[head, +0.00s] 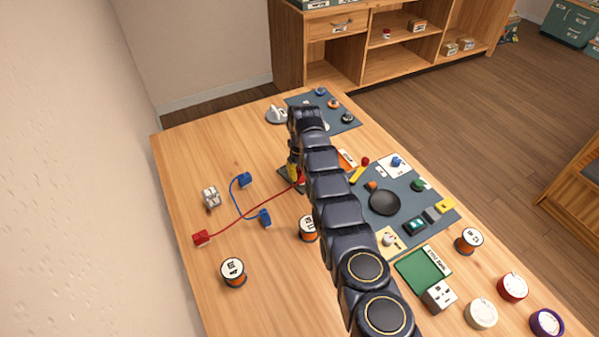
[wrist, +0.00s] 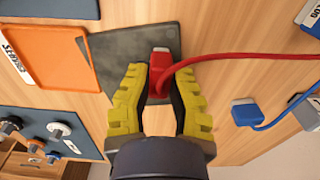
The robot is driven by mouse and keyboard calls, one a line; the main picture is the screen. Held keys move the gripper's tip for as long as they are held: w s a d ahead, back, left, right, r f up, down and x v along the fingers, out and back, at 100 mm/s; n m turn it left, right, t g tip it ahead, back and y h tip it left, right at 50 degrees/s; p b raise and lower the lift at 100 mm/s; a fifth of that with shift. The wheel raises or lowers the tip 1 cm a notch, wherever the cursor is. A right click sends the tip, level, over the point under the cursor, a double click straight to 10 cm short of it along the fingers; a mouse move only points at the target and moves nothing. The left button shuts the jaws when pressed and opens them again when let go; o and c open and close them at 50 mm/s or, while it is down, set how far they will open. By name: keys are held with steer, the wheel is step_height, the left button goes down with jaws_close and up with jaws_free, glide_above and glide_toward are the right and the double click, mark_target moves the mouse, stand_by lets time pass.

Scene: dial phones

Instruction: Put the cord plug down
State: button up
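The red cord plug (wrist: 160,60) sits between the yellow fingertips of my gripper (wrist: 160,80) in the wrist view. The fingers close in on both its sides. It is over or on a dark grey mat (wrist: 115,55); I cannot tell whether it touches it. Its red cord (wrist: 240,57) runs off to the right. In the head view my gripper (head: 296,174) is low at the table's middle, with the plug (head: 301,179) at its tip, partly hidden by my arm. The cord crosses the table to a red plug (head: 201,238) at its other end.
A blue cord with blue plugs (head: 245,180) (head: 265,218) lies left of my gripper, crossed by the red cord. Orange spools (head: 308,229) (head: 233,271) stand nearby. An orange tray (wrist: 45,55) lies beside the dark mat. A mat with parts (head: 405,205) is to the right.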

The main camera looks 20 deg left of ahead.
mark_target(300, 172)
steer(key=shift+o, duration=1.2)
steer(key=shift+r, duration=0.15)
step_height(300, 172, up, 12)
steer(key=shift+d+r, duration=0.1)
